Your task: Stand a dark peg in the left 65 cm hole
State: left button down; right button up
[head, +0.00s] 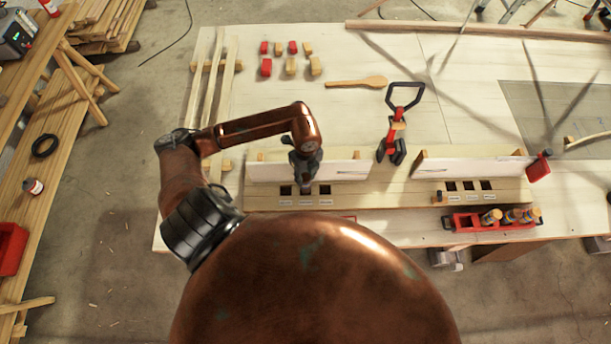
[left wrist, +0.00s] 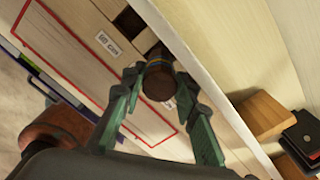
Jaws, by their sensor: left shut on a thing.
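My left gripper (head: 304,178) is over the left row of dark square holes (head: 285,190) in the long board. It is shut on a dark round peg (left wrist: 158,82), which sits between the green fingertips (left wrist: 160,88) in the left wrist view. A bare dark hole (left wrist: 130,22) and a small label (left wrist: 108,43) lie close to the peg. The label seems to read 60 or 80 cm. The peg's lower end is hidden, so I cannot tell whether it is in a hole. My right gripper is not in view.
A white upright panel (head: 340,170) runs right behind the left holes. A wooden block (left wrist: 262,115) stands behind the panel.

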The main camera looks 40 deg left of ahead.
pick_arm(q)
jog(key=shift+f+b, duration=0.45)
jog(key=shift+f, duration=0.15)
jog(key=shift+f+b, duration=0.7)
jog(key=shift+f, duration=0.2)
jog(key=c, duration=1.4)
grip_release()
jog(key=shift+c, duration=0.2)
jog(key=shift+r, duration=0.1)
jog(key=shift+r+p, duration=1.6)
jog(key=shift+r, duration=0.55)
jog(key=shift+r+p, duration=1.3)
jog(key=shift+r, duration=1)
